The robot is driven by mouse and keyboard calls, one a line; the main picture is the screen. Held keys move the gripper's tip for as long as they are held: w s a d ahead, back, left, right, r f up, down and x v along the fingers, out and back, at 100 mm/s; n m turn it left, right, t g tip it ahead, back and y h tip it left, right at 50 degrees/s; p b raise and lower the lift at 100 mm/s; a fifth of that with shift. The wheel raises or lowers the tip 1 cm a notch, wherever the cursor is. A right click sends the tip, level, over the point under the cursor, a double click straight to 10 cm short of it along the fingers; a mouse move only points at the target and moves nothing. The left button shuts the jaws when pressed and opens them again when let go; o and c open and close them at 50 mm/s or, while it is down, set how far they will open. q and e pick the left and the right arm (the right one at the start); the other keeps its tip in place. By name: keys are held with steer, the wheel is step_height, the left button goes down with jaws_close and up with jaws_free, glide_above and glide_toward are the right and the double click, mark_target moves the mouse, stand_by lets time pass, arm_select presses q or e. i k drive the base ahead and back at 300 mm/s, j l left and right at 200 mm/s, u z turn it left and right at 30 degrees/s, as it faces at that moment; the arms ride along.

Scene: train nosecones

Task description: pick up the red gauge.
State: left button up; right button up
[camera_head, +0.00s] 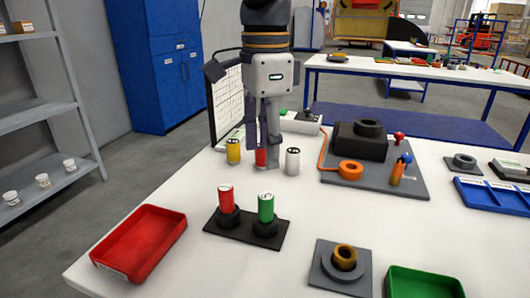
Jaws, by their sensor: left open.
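A red gauge (260,158) stands on the white table between a yellow cylinder (233,151) and a white cylinder (292,161). My left gripper (262,155) points straight down over it, open. Its fingers come down at the red gauge and hide part of it; I cannot tell whether they touch it. Another red cylinder (226,200) stands upright in a black two-socket holder (246,232), beside a green cylinder (265,207). My right gripper is not in view.
A red tray (141,242) lies at the front left and a green tray (424,284) at the front right. A grey base with a ring (340,270) is nearby. A dark board with fittings (372,180) stands right of the cylinders. A white panel (226,103) stands behind.

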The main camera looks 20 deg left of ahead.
mark_target(227, 204)
steer(key=k, duration=1)
